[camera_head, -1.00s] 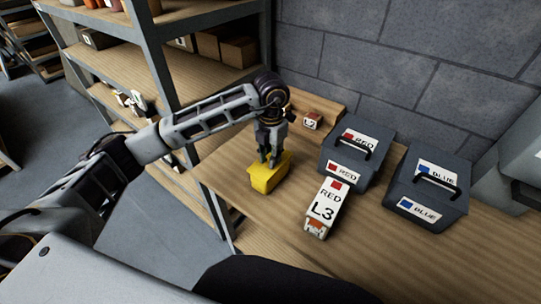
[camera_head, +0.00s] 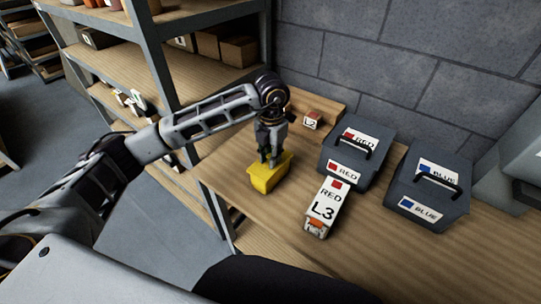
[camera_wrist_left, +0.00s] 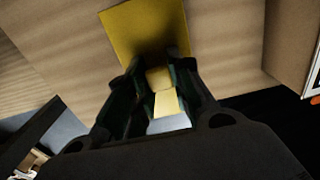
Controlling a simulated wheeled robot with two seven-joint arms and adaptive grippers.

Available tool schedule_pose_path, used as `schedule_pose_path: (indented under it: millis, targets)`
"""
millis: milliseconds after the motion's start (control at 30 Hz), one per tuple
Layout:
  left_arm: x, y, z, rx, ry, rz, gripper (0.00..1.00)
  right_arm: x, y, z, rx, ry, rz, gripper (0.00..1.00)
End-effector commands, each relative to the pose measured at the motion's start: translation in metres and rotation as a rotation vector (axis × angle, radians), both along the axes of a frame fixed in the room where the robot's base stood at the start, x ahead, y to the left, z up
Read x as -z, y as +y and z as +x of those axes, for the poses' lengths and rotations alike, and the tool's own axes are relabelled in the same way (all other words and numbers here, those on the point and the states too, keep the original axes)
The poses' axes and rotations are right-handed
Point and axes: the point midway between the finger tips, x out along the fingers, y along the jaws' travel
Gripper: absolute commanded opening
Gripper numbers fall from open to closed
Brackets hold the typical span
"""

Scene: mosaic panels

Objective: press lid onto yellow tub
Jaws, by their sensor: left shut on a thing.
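The yellow tub (camera_head: 267,181) stands on the wooden table, left of the RED L3 box. My left gripper (camera_head: 270,161) points straight down at the top of the tub. In the left wrist view its fingers (camera_wrist_left: 160,95) are shut on a pale yellow piece (camera_wrist_left: 161,82), which I take to be the raised part of the lid. A flat yellow surface (camera_wrist_left: 145,28) shows beyond the fingertips. The fingers hide part of the tub's top, so I cannot tell whether the lid sits fully flush. My right gripper is not in view.
A white RED L3 box (camera_head: 324,206) is just right of the tub. Dark RED (camera_head: 349,153) and BLUE (camera_head: 424,192) handled boxes stand farther right. A small L2 block (camera_head: 312,120) lies behind. Wooden shelves (camera_head: 215,65) are at the left, a block wall at the back.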

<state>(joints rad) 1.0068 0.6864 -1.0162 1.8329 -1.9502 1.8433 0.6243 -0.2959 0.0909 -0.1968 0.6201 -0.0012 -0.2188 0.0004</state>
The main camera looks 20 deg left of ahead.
Motion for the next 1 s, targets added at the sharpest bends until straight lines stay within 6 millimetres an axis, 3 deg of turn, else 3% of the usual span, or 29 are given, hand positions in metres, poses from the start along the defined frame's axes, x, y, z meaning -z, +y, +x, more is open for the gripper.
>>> schedule_pose_path:
  millis: [767,800,1000]
  targets:
    - [0.0033,0.0000,0.0000,0.000,0.000,0.000,0.00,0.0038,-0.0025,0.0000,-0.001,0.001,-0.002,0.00]
    - [0.0033,0.0000,0.0000,0.000,0.000,0.000,0.25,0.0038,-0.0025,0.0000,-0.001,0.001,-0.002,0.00]
    - [0.0033,-0.0001,-0.0001,0.000,0.000,0.000,0.47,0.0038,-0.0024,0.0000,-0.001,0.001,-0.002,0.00]
